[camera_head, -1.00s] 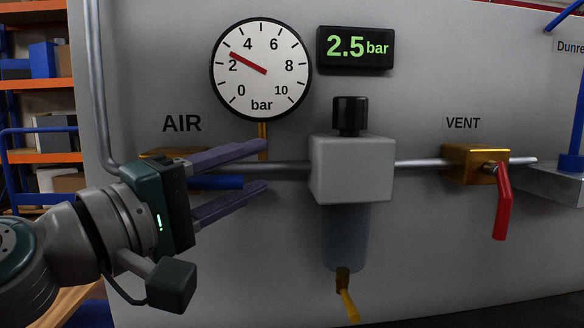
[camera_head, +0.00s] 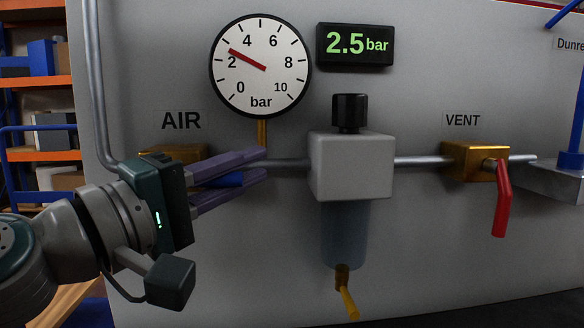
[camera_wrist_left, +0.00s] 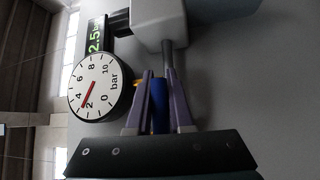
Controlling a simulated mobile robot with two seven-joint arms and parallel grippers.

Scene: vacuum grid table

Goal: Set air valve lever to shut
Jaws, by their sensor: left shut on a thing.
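The air valve is a brass block (camera_head: 160,153) under the AIR label, partly hidden behind my left gripper. Its blue lever (camera_head: 230,181) points right, along the pipe. My left gripper (camera_head: 262,164) has its two purple fingers closed on the lever, one above and one below. In the left wrist view the blue lever (camera_wrist_left: 159,105) stands between the two fingers (camera_wrist_left: 160,78). My right gripper is not in view.
A round gauge (camera_head: 261,66) reads about 2.5 bar, and the display (camera_head: 355,47) shows 2.5 bar. Right of the lever are a grey filter regulator (camera_head: 350,168) and a vent valve (camera_head: 475,162) with a red lever (camera_head: 502,200) hanging down.

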